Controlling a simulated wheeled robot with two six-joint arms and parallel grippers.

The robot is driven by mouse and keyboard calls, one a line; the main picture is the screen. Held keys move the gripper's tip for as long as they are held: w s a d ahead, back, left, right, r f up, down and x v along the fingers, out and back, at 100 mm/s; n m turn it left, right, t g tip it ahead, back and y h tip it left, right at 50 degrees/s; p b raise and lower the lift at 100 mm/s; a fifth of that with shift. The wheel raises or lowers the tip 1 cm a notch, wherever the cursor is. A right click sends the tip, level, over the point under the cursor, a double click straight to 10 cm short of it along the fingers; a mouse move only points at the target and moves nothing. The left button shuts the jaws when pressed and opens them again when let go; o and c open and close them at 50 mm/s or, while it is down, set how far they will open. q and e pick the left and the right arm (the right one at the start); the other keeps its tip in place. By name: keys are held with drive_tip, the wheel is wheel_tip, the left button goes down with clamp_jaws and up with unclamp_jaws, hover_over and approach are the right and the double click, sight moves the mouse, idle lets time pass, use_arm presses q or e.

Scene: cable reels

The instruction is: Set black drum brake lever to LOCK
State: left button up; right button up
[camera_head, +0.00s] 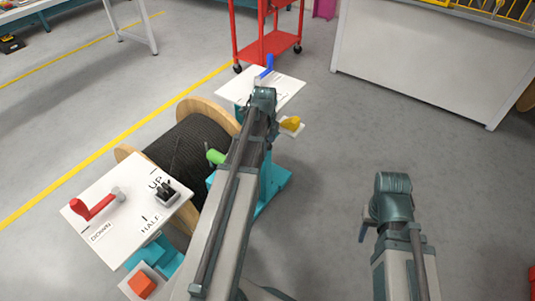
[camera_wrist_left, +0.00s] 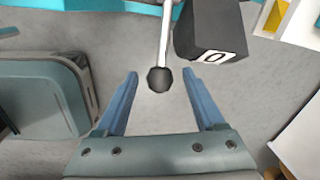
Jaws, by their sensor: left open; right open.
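In the left wrist view my left gripper (camera_wrist_left: 160,74) is open. A lever with a pale metal rod and a black ball knob (camera_wrist_left: 159,80) has its knob between the two fingertips, with a visible gap on each side. Beside the rod is a black block (camera_wrist_left: 210,30) with a white label that reads "0" or "O". No LOCK mark is readable. In the head view the black cable drum (camera_head: 187,152) has wooden flanges, and my left arm passes over its right side. My left gripper is hidden there. My right gripper (camera_head: 363,230) is small and partly hidden by its arm, held over clear floor.
A white panel (camera_head: 150,232) with a red lever (camera_head: 92,209) stands at the near left. A far panel (camera_head: 285,92) carries a blue lever (camera_head: 267,66). A green handle (camera_head: 215,157) and yellow knob (camera_head: 291,123) show beside my left arm. Floor on the right is clear.

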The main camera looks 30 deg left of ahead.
use_arm(q)
drive_tip(key=shift+w+f+b, duration=0.1)
drive_tip(key=shift+f+b, duration=0.35)
drive_tip(key=shift+f, duration=0.35)
clamp_jaws()
idle(0.9)
